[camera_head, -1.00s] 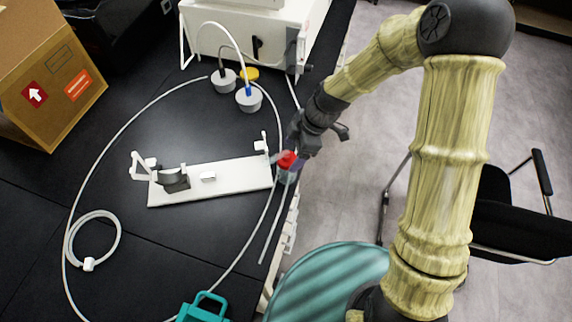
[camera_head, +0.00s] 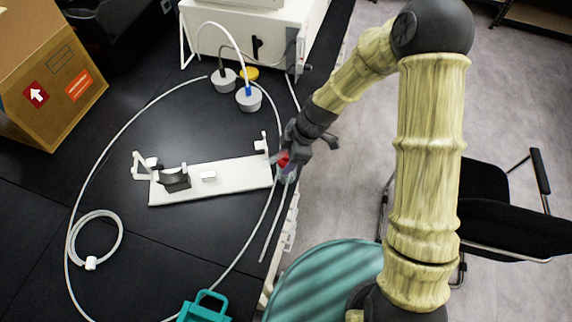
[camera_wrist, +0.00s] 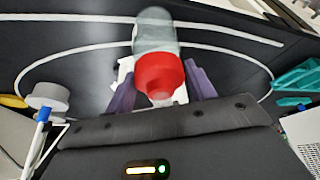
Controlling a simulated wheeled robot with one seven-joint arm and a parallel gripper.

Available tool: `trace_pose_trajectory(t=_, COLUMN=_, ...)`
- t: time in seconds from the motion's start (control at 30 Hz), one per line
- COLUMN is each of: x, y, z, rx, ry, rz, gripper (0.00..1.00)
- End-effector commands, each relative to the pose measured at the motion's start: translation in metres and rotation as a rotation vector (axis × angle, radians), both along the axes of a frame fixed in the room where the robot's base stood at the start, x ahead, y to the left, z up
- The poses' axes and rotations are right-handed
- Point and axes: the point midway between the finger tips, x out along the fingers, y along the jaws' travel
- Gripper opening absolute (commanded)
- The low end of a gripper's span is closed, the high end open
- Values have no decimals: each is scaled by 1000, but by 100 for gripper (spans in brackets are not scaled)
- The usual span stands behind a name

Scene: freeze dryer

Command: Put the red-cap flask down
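The red-cap flask (camera_wrist: 157,40) is between the two purple fingers of my gripper (camera_wrist: 160,88) in the wrist view. Its red cap points toward the wrist and its clear body away from it. The fingers sit close on both sides of the cap, and my gripper appears shut on it. In the head view my gripper (camera_head: 290,155) and the red cap (camera_head: 284,160) are at the table's right edge, just beyond the right end of a white stand (camera_head: 225,178). The flask's body is small and partly hidden there, so I cannot tell whether its base touches anything.
A white tube loops around the stand on the black table (camera_head: 120,180). Grey-capped containers (camera_head: 249,98) and a white machine (camera_head: 265,30) stand behind. A teal carrier (camera_head: 203,308) is at the front, a cardboard box (camera_head: 50,75) at the left, a chair (camera_head: 485,215) at the right.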

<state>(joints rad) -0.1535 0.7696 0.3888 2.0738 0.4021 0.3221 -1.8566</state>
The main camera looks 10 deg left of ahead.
Motion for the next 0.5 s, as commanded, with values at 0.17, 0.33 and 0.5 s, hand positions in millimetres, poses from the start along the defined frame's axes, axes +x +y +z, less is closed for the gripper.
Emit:
trace_pose_trajectory(t=0.17, x=1, y=-1, z=0, rx=0, ry=0, rz=-2, gripper=23)
trace_pose_trajectory(t=0.33, x=1, y=-1, z=0, rx=0, ry=0, rz=-2, gripper=19)
trace_pose_trajectory(t=0.5, x=1, y=-1, z=6, rx=1, ry=-2, rz=-3, gripper=19)
